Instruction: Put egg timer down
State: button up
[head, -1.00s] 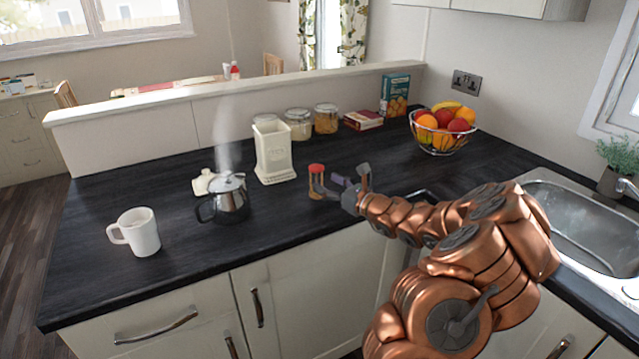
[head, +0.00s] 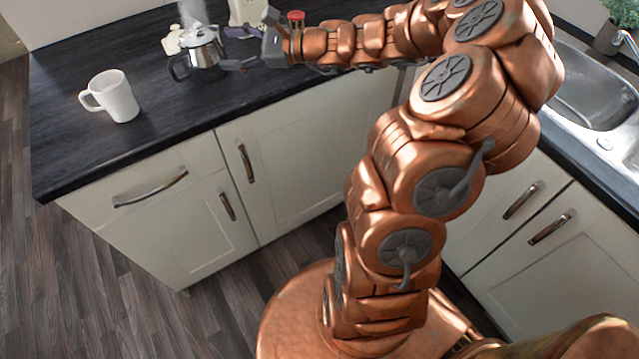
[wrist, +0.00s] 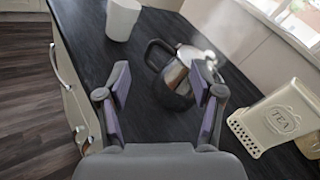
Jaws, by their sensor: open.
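The egg timer, with its red top (head: 295,15), is on the counter in the head view. My arm hides its lower part. It is not visible in the wrist view. My gripper (head: 246,40) is open and empty over the counter, to the left of the egg timer. In the wrist view its two fingers (wrist: 163,88) are spread apart. The steel teapot (head: 203,48) stands beyond the fingertips, and it also shows in the wrist view (wrist: 178,82).
A white mug (head: 118,97) stands near the left end of the dark counter (head: 75,150). A cream tea canister (wrist: 280,118) stands right of the teapot in the wrist view. The sink (head: 590,90) is at right. The counter between mug and teapot is clear.

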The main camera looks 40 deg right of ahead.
jog(key=s+a+n+g+y, duration=0.1)
jog(key=s+a+n+g, duration=0.8)
jog(key=a, duration=0.5)
jog(key=s+a+f+n+g+h, duration=0.25)
jog(key=s+a+n, duration=0.25)
jog(key=s, duration=0.7)
jog(key=s+d+f+n+g+h, duration=0.1)
jog(key=s+d+n+h, duration=0.3)
jog(key=s, duration=0.4)
jog(key=s+d+f+n+g+h, duration=0.1)
jog(key=s+d+f+n+h, duration=0.2)
jog(key=s+d+h, duration=0.3)
jog(key=s+d+f, duration=0.1)
jog(key=s+d, duration=0.1)
jog(key=s, duration=0.1)
jog(key=shift+s+d+f+n, duration=0.2)
jog(key=shift+f+n, duration=0.1)
jog(key=shift+n, duration=0.1)
jog(key=shift+a+r, duration=0.1)
